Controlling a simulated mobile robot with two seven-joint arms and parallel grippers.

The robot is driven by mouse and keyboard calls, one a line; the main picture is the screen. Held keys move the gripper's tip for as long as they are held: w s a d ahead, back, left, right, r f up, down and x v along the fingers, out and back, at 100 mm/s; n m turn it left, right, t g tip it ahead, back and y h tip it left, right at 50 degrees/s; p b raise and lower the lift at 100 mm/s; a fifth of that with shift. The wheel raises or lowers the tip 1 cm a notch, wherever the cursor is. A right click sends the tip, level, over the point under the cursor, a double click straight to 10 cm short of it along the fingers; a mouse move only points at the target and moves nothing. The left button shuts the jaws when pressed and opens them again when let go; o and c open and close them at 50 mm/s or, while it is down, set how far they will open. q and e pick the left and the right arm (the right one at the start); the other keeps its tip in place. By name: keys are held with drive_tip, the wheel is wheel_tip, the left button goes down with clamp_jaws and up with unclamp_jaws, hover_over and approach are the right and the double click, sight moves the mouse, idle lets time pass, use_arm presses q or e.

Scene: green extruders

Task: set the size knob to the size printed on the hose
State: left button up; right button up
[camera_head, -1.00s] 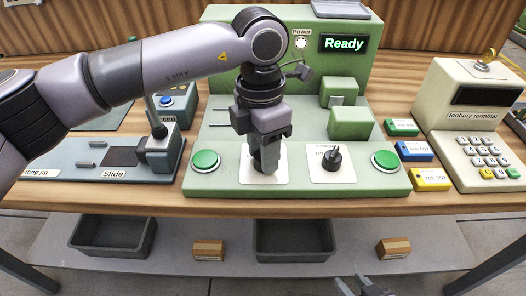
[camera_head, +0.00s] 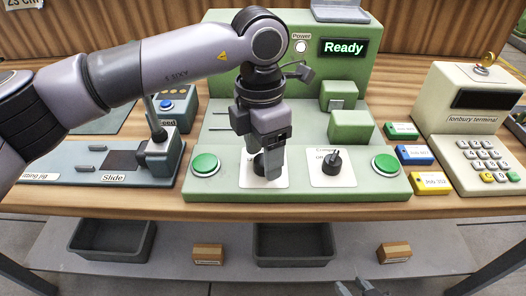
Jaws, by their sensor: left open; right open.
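The green extruder (camera_head: 230,184) stands on the wooden table, its display reading "Ready". Two black knobs sit on white plates on its front panel. My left gripper (camera_head: 268,172) is open and is at the left knob (camera_head: 258,164), which it partly hides along with the plate's label. I cannot tell whether the fingers touch the knob. The right knob (camera_head: 332,162) is uncovered, on a plate whose small label I cannot fully read. A partial sign (camera_head: 22,4) at the top left reads about "23 cm". My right gripper (camera_head: 362,287) is open at the bottom edge, away from the panel.
Green buttons (camera_head: 205,164) and (camera_head: 386,164) flank the knobs. Job boxes in green, blue and yellow (camera_head: 430,182) lie to the right, beside the Ionbury terminal (camera_head: 478,120). A slide jig (camera_head: 95,165) is to the left. Grey bins (camera_head: 290,260) and cartons (camera_head: 208,253) are on the lower shelf.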

sight(262, 158)
use_arm(q)
wheel_tip(262, 158, up, 7)
drive_tip(key=shift+w+f, duration=0.15)
drive_tip(key=shift+a, duration=0.1)
idle(0.4)
